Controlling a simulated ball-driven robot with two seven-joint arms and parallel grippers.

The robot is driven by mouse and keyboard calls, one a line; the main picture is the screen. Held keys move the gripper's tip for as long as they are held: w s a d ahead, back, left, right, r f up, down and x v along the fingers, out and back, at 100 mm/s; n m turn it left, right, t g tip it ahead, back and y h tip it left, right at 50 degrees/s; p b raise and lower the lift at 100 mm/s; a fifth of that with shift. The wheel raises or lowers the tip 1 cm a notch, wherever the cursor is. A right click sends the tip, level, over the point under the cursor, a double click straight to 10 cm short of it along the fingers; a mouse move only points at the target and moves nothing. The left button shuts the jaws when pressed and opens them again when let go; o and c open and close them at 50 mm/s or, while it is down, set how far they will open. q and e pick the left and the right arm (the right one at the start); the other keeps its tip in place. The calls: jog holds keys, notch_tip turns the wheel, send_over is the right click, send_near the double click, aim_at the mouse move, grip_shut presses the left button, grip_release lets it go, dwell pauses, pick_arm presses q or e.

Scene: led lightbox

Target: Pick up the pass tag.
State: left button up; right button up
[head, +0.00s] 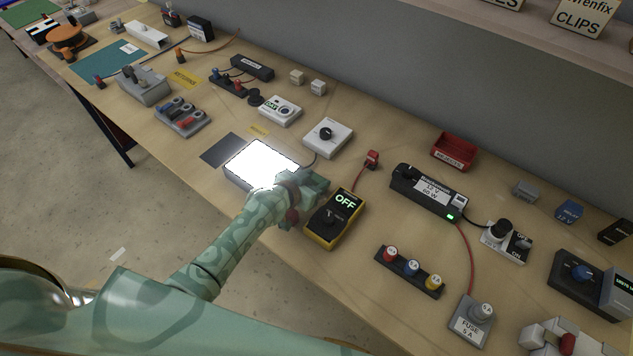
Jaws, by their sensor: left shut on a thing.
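My left arm reaches in from the lower left, and its green gripper (318,184) is over the bench between the glowing white lightbox (256,160) and the yellow meter marked OFF (335,217). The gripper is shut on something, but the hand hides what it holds. I cannot make out the pass tag anywhere in the head view. The lightbox is lit, and my wrist covers its near right corner.
A white box with a black knob (327,137) stands behind the lightbox, and a dark mat (223,150) lies left of it. A black power supply (428,190), a red bin (454,151) and a fuse strip (410,271) are to the right. Bare wood lies around the red plug (372,158).

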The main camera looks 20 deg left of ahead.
pick_arm(q)
notch_tip(320, 180, up, 3)
jog(key=shift+f+p, duration=0.1)
jog(key=shift+p, duration=0.6)
jog(key=s+d+r+p, duration=0.4)
jog(key=s+d+r, duration=0.2)
jog(key=s+r, duration=0.4)
jog(key=s, duration=0.2)
jog(key=shift+s, duration=0.35)
jog(key=shift+r, duration=0.15)
notch_tip(320, 180, up, 5)
jog(key=p, duration=0.6)
jog(key=shift+f, duration=0.2)
